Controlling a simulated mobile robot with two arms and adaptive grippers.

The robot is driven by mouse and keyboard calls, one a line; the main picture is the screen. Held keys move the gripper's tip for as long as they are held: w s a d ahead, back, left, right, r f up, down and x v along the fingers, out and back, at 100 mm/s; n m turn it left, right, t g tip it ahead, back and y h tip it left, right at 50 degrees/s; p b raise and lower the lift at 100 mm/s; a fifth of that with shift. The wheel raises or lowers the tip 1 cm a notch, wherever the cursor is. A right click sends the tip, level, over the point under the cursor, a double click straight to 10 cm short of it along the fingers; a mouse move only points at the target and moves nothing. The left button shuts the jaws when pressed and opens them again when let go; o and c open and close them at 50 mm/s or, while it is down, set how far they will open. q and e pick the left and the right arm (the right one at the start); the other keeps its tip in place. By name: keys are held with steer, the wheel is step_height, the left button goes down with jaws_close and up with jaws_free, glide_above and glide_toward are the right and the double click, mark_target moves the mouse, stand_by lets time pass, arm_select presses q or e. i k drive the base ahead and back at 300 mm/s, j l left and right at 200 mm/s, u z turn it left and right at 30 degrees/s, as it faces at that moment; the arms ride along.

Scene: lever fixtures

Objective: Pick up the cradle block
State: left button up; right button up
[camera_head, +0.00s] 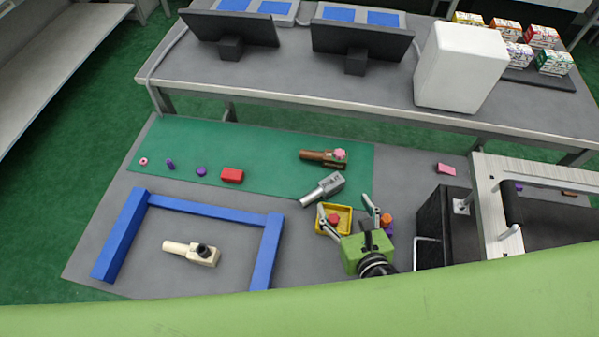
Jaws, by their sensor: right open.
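My right gripper (346,208) is open, its two fingers spread over and beside a small yellow tray (345,233). A red piece (334,219) sits in that tray, between the fingers. A grey block (331,184) with dark markings and a narrower rod end lies tilted just beyond the fingertips, partly on the green mat. A brown block (316,155) with a pink knob lies farther back on the mat. A cream block (207,258) with a black knob lies inside the blue frame. I cannot tell which one is the cradle block. My left gripper is not in view.
The green mat (250,135) also holds a red block (232,175) and small pink and purple pieces. A blue frame (210,209) stands at front left. Orange (386,220) and purple pieces lie right of my gripper. A black box (432,225) stands farther right.

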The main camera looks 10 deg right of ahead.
mark_target(201, 253)
steer(key=u, duration=1.1)
